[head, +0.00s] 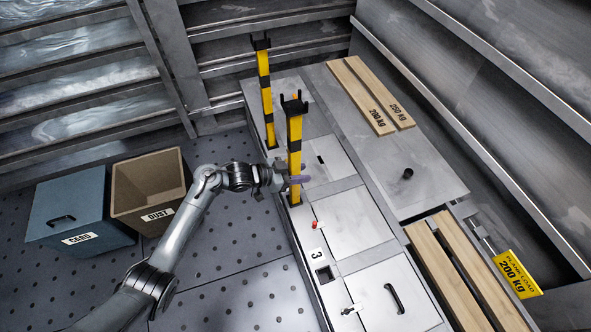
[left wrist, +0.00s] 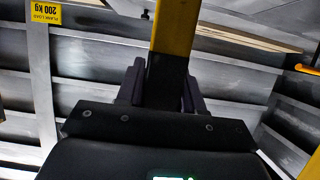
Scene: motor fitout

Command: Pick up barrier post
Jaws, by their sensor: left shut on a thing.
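Two yellow and black barrier posts stand on the metal cabinet top (head: 345,219). The nearer barrier post (head: 295,135) is upright with a black forked top. My left gripper (head: 294,181) is shut on its lower part, from the left side. In the left wrist view the post (left wrist: 175,30) rises between the two fingers of my left gripper (left wrist: 163,88). I cannot tell whether its foot touches the cabinet top. The farther barrier post (head: 265,85) stands upright behind it, apart from the gripper. My right gripper is not in view.
Wooden planks (head: 372,95) lie at the back right, and more planks (head: 461,270) lie at front right. A yellow load sign (head: 516,274) is beside them.

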